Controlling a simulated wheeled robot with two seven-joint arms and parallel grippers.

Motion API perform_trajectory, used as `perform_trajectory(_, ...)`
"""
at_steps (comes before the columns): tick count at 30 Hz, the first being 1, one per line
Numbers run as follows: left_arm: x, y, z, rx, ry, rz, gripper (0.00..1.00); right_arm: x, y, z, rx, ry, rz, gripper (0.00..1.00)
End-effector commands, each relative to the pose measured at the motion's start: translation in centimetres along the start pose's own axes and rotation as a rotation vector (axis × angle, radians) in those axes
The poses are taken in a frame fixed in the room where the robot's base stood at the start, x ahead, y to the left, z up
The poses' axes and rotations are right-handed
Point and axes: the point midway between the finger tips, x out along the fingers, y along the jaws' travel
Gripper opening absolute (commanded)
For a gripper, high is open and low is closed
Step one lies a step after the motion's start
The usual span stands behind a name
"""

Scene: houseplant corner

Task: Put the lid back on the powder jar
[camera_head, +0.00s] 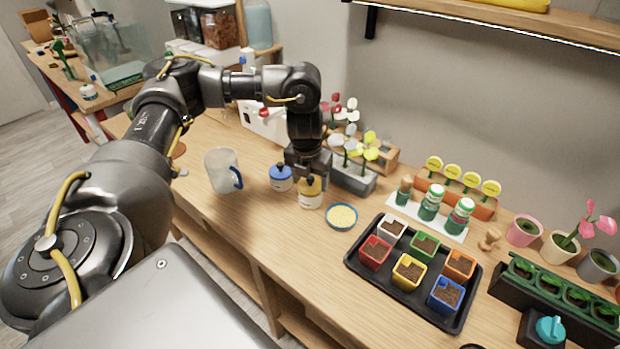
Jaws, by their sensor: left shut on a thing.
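The powder jar (310,203) is a small white jar standing on the wooden table, left of a blue-rimmed dish. A yellow lid (311,187) is at its mouth. My left gripper (311,177) points down from above, shut on the yellow lid, directly over the jar. The fingers partly hide the lid, and I cannot tell whether it is fully seated. My right gripper is not in view.
A blue-lidded jar (281,178) stands close to the left, then a mug with a blue handle (222,172). A dish of yellow powder (342,216) is close to the right. A black tray (380,280) of coloured pots lies farther right. A flower planter (352,180) stands behind.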

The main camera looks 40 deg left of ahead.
Motion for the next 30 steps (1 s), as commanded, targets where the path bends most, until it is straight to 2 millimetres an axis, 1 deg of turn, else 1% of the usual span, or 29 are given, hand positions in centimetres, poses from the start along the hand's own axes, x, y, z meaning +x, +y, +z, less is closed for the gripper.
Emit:
perform_trajectory(16, -0.02, -0.01, 0.05, 0.000, 0.000, 0.000, 0.41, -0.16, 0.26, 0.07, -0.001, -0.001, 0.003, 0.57)
perform_trajectory(30, -0.03, -0.01, 0.07, -0.001, -0.001, 0.000, 0.41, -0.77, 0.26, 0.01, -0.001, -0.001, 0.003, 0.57)
